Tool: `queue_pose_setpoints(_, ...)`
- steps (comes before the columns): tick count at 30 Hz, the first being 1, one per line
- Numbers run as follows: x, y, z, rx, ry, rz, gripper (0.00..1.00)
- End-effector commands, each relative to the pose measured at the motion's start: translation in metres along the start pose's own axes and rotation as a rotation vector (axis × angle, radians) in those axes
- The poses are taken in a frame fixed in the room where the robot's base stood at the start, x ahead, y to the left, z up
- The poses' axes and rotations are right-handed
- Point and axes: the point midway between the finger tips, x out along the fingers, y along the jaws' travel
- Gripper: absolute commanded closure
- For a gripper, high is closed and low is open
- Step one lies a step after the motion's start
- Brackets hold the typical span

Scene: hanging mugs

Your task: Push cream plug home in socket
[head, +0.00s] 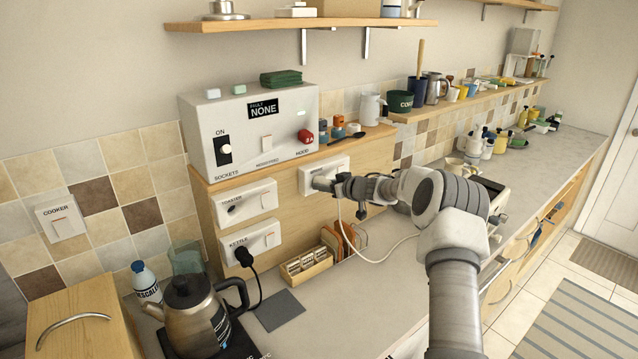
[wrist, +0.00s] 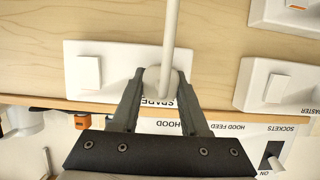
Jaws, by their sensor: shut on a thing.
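The cream plug (wrist: 153,77) is between the two fingertips of my gripper (wrist: 158,88) in the wrist view, with its pale cable (wrist: 172,30) running up the picture. It is at the white socket plate (wrist: 112,60) lettered SPARE, over the end away from the switch (wrist: 88,72). In the head view my gripper (head: 340,186) is shut on the plug in front of the same plate (head: 309,178), and the cable (head: 377,261) loops down to the worktop. The plug's pins and any gap to the plate are hidden, so I cannot tell how deep it sits.
The toaster socket (head: 262,200) and kettle socket (head: 262,240) are on the panel to the left. A white switch box (head: 245,145) stands above them. A card box (head: 306,266), a rack (head: 345,240) and a metal kettle (head: 195,318) stand on the worktop below.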

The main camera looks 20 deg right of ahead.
Motion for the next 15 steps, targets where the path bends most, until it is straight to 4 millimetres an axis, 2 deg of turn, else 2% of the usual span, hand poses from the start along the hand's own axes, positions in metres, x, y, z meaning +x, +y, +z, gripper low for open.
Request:
queue_pose_setpoints(8, 0.0069, -0.0008, -0.0027, -0.001, 0.001, -0.001, 1.00)
queue_pose_setpoints(9, 0.0072, -0.0007, -0.0030, -0.001, 0.001, -0.001, 0.54)
queue_pose_setpoints(15, 0.0067, -0.0005, -0.0028, -0.001, 0.001, -0.001, 0.21)
